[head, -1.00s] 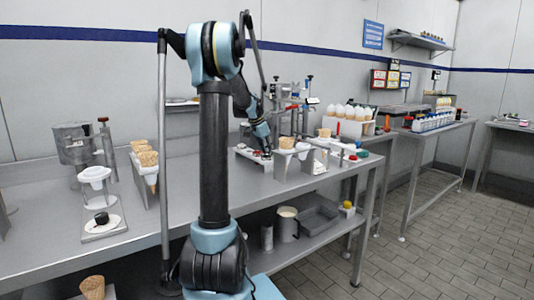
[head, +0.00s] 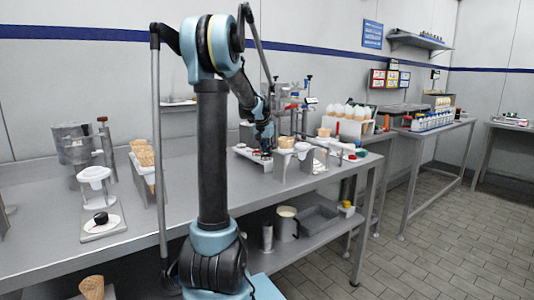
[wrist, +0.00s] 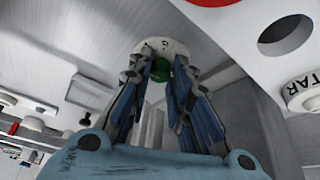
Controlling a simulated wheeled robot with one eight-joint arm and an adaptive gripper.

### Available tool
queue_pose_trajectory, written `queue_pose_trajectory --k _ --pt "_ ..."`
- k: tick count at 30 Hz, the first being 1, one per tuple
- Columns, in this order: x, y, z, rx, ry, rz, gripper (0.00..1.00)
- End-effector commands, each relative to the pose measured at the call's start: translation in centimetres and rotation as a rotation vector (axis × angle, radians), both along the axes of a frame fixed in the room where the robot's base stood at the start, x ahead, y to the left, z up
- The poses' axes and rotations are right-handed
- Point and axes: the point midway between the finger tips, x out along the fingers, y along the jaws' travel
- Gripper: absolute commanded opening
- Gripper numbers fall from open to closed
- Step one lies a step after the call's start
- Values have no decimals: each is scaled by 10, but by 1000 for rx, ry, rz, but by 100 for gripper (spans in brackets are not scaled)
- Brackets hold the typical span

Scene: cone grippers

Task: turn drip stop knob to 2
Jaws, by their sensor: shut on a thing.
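In the wrist view, a small green knob (wrist: 160,68) sits against a round white dial (wrist: 168,47) that carries a dark mark like a 0. The tips of my gripper (wrist: 158,72) are shut on the green knob from both sides and partly cover it. I cannot read any other number on the dial or tell where the knob points. In the head view, my gripper (head: 266,152) is down among the small devices on the middle of the bench, and the knob there is too small to make out.
A cone rack (head: 284,150) stands just right of my gripper. In the wrist view, a white panel (wrist: 262,50) with a dark round hole is close by on the right. The bench front (head: 200,205) is clear.

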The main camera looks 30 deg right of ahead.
Motion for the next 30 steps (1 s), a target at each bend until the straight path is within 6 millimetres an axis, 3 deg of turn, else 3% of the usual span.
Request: queue_pose_trajectory --k 9,26,27,29,30 --pt "2 -1 1 -2 -5 138 0" --pt "3 -1 1 -2 -6 168 0" --pt "3 -1 1 -2 -7 169 28" --pt "2 -1 1 -1 -5 168 39" --pt "2 -1 1 -2 -5 168 39"
